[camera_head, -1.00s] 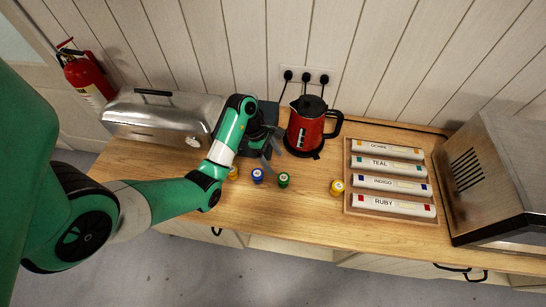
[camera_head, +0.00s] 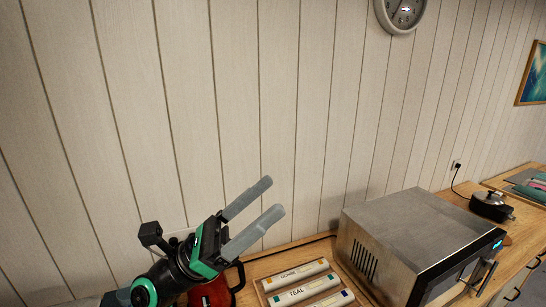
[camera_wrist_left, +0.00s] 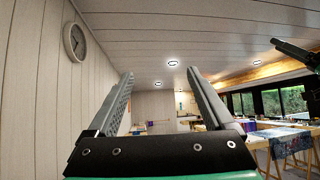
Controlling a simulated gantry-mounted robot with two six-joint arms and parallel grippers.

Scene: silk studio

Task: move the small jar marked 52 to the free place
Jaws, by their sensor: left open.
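The small jar marked 52 is not in view now; no small jars show in either current view. My left gripper (camera_head: 258,208) is raised in front of the white plank wall, above the counter. Its two grey fingers are spread apart with nothing between them. It also shows open and empty in the left wrist view (camera_wrist_left: 160,95), pointing out into the room. My right gripper is not seen; a dark and green part at the right edge of the left wrist view may belong to my right arm.
The red kettle (camera_head: 208,294) is partly hidden behind my left wrist. A wooden tray with labelled rolls, OCHRE and TEAL among them (camera_head: 300,292), lies beside it. A steel microwave (camera_head: 400,235) stands to its right. A dark pot (camera_head: 490,206) stands farther right.

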